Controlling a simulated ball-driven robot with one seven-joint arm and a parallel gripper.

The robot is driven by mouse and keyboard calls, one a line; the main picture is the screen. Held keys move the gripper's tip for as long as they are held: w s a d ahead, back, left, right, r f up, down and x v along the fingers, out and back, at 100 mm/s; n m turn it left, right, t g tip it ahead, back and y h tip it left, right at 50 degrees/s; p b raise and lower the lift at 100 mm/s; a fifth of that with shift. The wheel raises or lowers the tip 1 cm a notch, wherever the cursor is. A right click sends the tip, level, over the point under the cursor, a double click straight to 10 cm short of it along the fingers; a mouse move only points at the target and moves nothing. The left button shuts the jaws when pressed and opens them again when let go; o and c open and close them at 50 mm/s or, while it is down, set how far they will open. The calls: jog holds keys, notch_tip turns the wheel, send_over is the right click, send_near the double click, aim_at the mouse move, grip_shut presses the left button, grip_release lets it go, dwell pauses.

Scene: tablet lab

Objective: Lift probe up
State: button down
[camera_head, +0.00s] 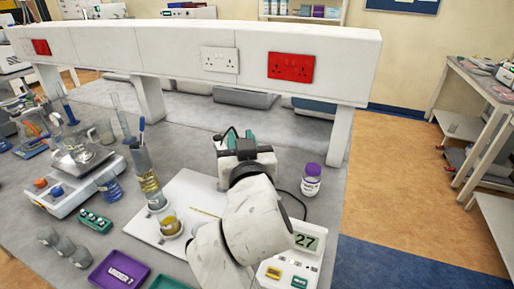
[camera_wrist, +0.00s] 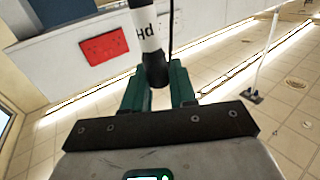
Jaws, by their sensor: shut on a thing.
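My gripper (camera_head: 241,141) is above the bench, right of the middle, with its green fingers pointing away from the head camera. In the wrist view, my gripper (camera_wrist: 157,82) is shut on the probe (camera_wrist: 150,35), which has a black end and a white band lettered "pH". A dark cable runs up from beside it. In the head view the probe is mostly hidden by my gripper and wrist. A white meter (camera_head: 277,272) with a display reading 27 stands at the front right, partly behind my arm.
A beaker of yellow liquid (camera_head: 170,226) stands on a white board, beside a tall cylinder (camera_head: 146,175). A purple-capped bottle (camera_head: 311,180) is to the right. A raised white shelf with sockets (camera_head: 220,58) spans the bench behind. Trays and glassware fill the left.

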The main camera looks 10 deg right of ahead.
jog(key=shift+r, duration=0.35)
jog(key=c, duration=1.3)
grip_release()
jog(key=shift+o, duration=1.4)
jog(key=shift+f, duration=0.1)
jog(key=s+b, duration=0.2)
jog(key=s, duration=0.8)
jog(key=shift+s+a+b, duration=0.35)
jog(key=shift+s+b, duration=0.05)
